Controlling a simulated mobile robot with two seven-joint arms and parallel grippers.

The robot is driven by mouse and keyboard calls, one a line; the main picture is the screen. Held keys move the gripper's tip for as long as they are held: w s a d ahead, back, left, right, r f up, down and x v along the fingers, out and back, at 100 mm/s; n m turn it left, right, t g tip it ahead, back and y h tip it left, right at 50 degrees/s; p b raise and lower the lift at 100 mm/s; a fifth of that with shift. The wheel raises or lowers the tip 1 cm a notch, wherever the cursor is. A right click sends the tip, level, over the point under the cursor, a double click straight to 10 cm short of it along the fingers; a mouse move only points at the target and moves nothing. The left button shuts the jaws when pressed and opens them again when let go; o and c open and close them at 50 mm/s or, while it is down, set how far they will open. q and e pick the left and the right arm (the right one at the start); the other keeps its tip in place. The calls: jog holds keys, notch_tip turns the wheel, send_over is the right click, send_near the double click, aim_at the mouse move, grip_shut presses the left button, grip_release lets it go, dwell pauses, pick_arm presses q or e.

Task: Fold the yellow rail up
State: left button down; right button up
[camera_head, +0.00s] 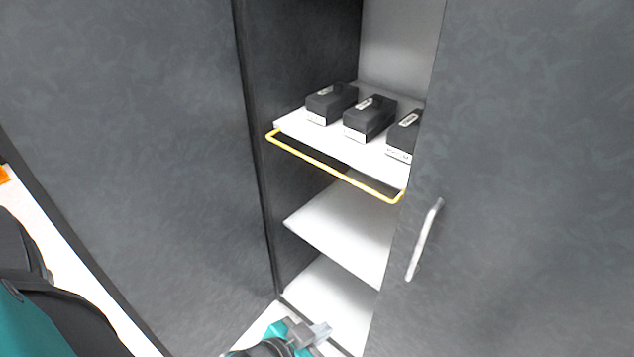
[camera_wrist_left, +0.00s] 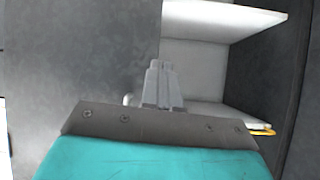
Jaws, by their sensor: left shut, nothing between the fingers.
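The yellow rail (camera_head: 335,171) is a thin bar along the front of the cabinet's upper shelf (camera_head: 290,120). It sticks out level in front of the shelf edge, slightly below the shelf top. One end of the rail also shows at the right of the left wrist view (camera_wrist_left: 262,131). My left gripper (camera_head: 318,330) is low at the bottom of the head view, in front of the cabinet, well below the rail and apart from it. In the left wrist view its fingers (camera_wrist_left: 162,84) are together with nothing between them. My right gripper is not in view.
Several black boxes (camera_head: 370,118) with white labels stand on the upper shelf. Lower white shelves (camera_head: 345,235) look empty. A dark door with a silver handle (camera_head: 424,240) covers the cabinet's right side. A large dark panel (camera_head: 130,130) stands at the left.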

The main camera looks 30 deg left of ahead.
pick_arm(q)
jog(key=w+a+r+m+t+b, duration=0.1)
jog(key=w+a+m+t+b, duration=0.5)
jog(key=m, duration=1.1)
jog(key=w+a+m+t+b, duration=0.7)
jog(key=a+m+b, duration=0.5)
jog(key=m+b, duration=0.5)
jog(key=w, duration=0.2)
jog(key=shift+w+r+m+t+h, duration=0.3)
jog(key=shift+r+h, duration=0.05)
jog(key=shift+h, duration=0.05)
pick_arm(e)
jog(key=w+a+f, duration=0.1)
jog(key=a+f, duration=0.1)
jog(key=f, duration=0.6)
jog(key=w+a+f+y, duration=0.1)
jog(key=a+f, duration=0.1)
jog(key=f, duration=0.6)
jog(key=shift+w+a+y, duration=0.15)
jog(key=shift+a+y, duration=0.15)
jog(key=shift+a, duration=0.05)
